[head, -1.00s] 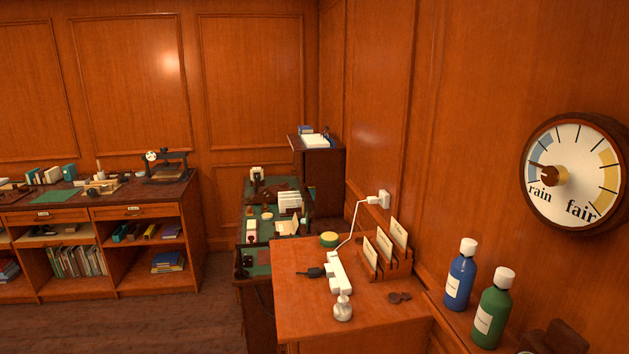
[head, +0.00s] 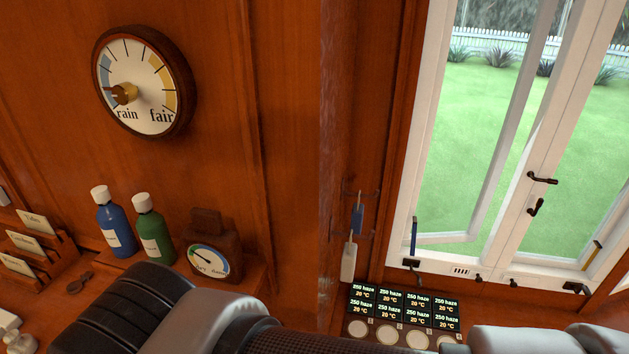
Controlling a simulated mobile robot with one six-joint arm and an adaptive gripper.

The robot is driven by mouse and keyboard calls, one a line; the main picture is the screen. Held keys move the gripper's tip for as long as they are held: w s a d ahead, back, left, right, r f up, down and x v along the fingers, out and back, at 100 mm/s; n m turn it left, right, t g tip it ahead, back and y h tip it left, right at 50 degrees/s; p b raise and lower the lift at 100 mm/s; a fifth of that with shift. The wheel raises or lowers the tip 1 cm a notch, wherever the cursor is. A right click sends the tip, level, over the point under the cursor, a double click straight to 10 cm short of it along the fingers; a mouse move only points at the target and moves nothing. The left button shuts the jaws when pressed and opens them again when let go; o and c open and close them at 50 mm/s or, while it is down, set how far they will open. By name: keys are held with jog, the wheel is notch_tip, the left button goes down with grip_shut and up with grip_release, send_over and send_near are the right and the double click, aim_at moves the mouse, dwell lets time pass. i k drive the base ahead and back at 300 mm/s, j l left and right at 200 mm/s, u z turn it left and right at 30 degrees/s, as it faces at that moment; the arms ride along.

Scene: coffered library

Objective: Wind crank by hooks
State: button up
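A dark hook rail (head: 360,193) is on the narrow wood wall left of the window. A blue item (head: 357,219) hangs there, and a white item (head: 349,260) hangs lower, near a second dark rail (head: 358,234). A small black fitting that looks like a window crank (head: 411,264) sits at the lower left corner of the window frame, right of the hooks. A thin lever seems to hang from it. The left casement (head: 505,120) stands swung outward, with a blue bar (head: 413,237) above the fitting. My gripper is not in view; my arm crosses the bottom of the picture.
A second black fitting (head: 576,287) with a yellow bar is at the lower right. Several haze displays (head: 404,306) lie below the window. Blue (head: 113,224) and green (head: 153,230) bottles and a brown gauge (head: 210,250) stand on the left ledge.

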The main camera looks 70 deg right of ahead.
aim_at(419, 279)
jog(key=k+z, duration=0.1)
jog(key=z, duration=0.25)
jog(key=k+z, duration=0.1)
jog(key=z, duration=0.3)
jog(key=k+l+z, duration=0.1)
jog(key=z, duration=0.25)
jog(key=k+l+z, duration=0.15)
jog(key=k+l, duration=0.15)
jog(key=k+l+z, duration=0.1)
jog(key=k+l, duration=0.15)
jog(key=k+l+z, duration=0.15)
jog(key=l, duration=0.3)
jog(key=k+l+z, duration=0.1)
jog(key=k+l, duration=0.25)
jog(key=k+l+z, duration=0.15)
jog(key=l, duration=0.25)
jog(key=k+l+z, duration=0.1)
jog(key=k+l, duration=0.15)
jog(key=l, duration=0.2)
jog(key=i+j+z, duration=0.1)
jog(key=i+j, duration=0.55)
jog(key=j, duration=0.2)
jog(key=i+j+z, duration=0.15)
jog(key=i+j, duration=0.2)
jog(key=j, duration=0.1)
